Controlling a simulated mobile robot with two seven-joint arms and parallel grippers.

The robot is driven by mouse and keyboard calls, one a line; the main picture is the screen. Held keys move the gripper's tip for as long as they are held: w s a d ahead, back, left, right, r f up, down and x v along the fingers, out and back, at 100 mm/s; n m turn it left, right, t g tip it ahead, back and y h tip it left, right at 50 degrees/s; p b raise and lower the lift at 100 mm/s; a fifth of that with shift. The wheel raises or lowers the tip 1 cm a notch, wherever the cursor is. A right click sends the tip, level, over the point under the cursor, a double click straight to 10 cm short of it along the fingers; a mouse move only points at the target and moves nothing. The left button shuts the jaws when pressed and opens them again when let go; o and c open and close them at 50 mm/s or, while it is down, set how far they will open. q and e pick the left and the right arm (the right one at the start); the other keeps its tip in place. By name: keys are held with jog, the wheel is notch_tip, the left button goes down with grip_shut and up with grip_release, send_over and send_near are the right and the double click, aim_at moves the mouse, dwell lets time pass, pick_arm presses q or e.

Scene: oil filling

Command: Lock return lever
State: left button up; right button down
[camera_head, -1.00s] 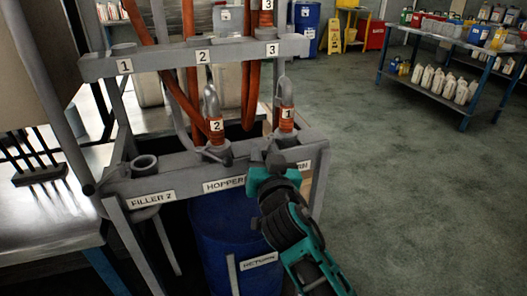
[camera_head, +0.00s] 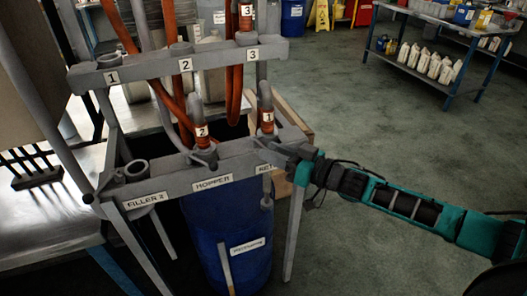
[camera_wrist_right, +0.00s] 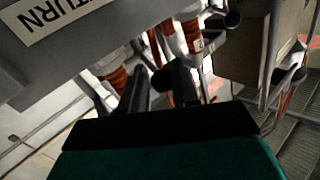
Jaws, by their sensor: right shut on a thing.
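The return port is at the right end of the grey filling frame, by the partly covered RETURN label (camera_head: 264,169); that label also shows in the wrist view (camera_wrist_right: 65,16). Hose 1 (camera_head: 267,118) stands upright in this port. My right gripper (camera_head: 290,152) is at the right side of the port, its arm coming in from the right. It is shut on what appears to be the return lever, mostly hidden by the dark fingers. In the wrist view, the fingers (camera_wrist_right: 157,88) point up beneath the frame. My left gripper is not in view.
Hose 2 (camera_head: 201,132) stands in the hopper port, left of the return port. The empty FILLER 2 port (camera_head: 136,169) is further left. A blue drum (camera_head: 213,222) stands beneath the frame. A bottle shelf (camera_head: 428,75) is at the back right; the floor between is clear.

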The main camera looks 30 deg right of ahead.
jog(key=shift+w+d+r+n+g+y, duration=0.1)
jog(key=shift+w+d+n+g+y, duration=0.1)
jog(key=shift+d+n+g+y, duration=0.3)
jog(key=shift+w+d+n+g+y, duration=0.2)
jog(key=shift+d+n+y, duration=0.1)
jog(key=shift+d+y, duration=0.3)
jog(key=shift+w+d, duration=0.15)
jog(key=shift+d, duration=0.15)
jog(key=c, duration=1)
grip_release()
jog(key=p+v, duration=0.1)
jog(key=v, duration=1.2)
jog(key=shift+a, duration=0.15)
